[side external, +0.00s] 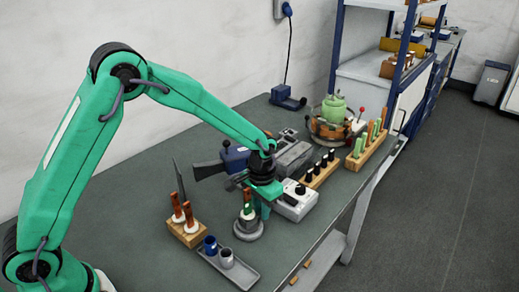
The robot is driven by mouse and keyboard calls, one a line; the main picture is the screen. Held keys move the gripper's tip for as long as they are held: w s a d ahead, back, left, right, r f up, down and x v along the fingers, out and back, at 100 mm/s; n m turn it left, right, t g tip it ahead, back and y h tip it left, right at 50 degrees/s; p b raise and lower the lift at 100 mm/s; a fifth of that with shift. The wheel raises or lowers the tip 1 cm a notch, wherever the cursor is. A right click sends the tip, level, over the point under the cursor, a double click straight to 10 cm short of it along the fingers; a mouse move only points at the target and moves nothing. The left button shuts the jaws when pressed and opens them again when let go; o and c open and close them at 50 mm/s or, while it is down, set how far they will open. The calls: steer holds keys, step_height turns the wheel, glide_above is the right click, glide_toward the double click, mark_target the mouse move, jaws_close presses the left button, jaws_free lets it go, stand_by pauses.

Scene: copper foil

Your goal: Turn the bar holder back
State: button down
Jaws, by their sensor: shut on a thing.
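The bar holder (248,230) looks like a round grey base with a pale upper part, standing on the dark bench, left of the white control box. A reddish-brown upright piece with a green part rises from it. My gripper (257,207) reaches down from the upper right, just beside that upright piece, with its jaws shut on the holder's upper part. The wrist and green jaws hide part of the holder, so the exact contact and its turn angle cannot be made out.
A wooden block (187,233) with copper-tipped tools stands left. A grey tray (240,273) with a blue cup (210,246) and a grey cup (226,258) lies in front. A white control box (297,202), dark vise (235,157) and wooden racks (320,171) stand close behind and right.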

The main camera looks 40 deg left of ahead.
steer(key=shift+w+a+r+n, duration=0.1)
steer(key=shift+a+n, duration=0.2)
steer(key=shift+n, duration=0.4)
steer(key=shift+a, duration=0.1)
steer(key=c, duration=1.3)
jaws_free()
step_height(320, 180, up, 8)
steer(key=shift+f, duration=0.1)
